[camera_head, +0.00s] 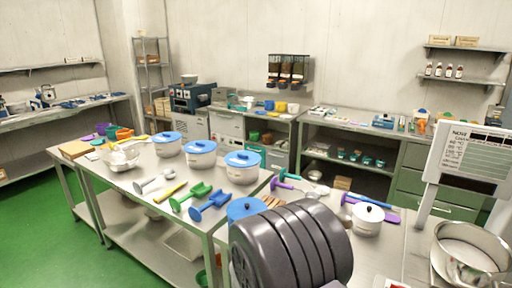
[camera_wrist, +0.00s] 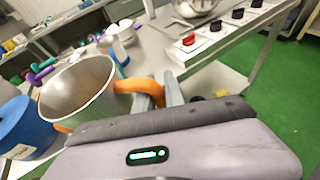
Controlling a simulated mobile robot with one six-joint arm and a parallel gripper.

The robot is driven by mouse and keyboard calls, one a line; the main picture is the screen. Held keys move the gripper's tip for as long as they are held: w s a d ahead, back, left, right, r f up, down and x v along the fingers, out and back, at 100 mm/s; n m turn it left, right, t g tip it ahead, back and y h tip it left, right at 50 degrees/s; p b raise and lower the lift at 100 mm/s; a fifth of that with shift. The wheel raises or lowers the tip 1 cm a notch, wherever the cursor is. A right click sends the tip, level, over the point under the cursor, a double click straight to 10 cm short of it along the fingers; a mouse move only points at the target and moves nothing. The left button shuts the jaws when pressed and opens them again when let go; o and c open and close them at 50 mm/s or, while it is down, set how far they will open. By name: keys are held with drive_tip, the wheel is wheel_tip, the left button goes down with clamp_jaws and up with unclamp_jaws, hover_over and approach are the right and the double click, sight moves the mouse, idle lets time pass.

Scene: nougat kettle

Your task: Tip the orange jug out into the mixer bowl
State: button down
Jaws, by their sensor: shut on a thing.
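The jug (camera_wrist: 72,92) is a wide metal vessel with an orange handle (camera_wrist: 140,86), at the left of the wrist view. My gripper (camera_wrist: 161,90) is shut on that handle. The jug's mouth faces up and towards the camera; its inside looks plain grey, and I cannot make out any contents. In the head view my dark arm covers the front middle, and jug and gripper do not show. A round metal bowl (camera_head: 472,248) is at the right edge of the head view. A shiny metal bowl (camera_wrist: 194,8) is at the top of the wrist view. I cannot tell which is the mixer bowl.
A blue-lidded pot (camera_wrist: 22,128) is close to the jug's left side. A white lidded pot (camera_head: 368,220) and a sign board (camera_head: 470,158) stand on the right bench. Several white pots with blue lids stand on the left table (camera_head: 130,182). Green floor (camera_wrist: 285,85) is open at right.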

drive_tip(key=a, duration=0.1)
drive_tip(key=s, duration=0.1)
drive_tip(key=a+n+t, duration=0.1)
drive_tip(key=shift+s+a+f+y, duration=0.25)
drive_tip(key=shift+s+a+y, duration=0.05)
drive_tip(key=shift+a+y, duration=0.1)
wheel_tip(320, 180, down, 2)
drive_tip(key=b, duration=0.2)
drive_tip(key=shift+d+f+b, duration=0.15)
drive_tip(key=shift+b, duration=0.2)
drive_tip(key=shift+w+f+b, duration=0.1)
drive_tip(key=shift+f+b, duration=0.5)
drive_tip(key=shift+f, duration=0.05)
drive_tip(key=shift+r, duration=0.1)
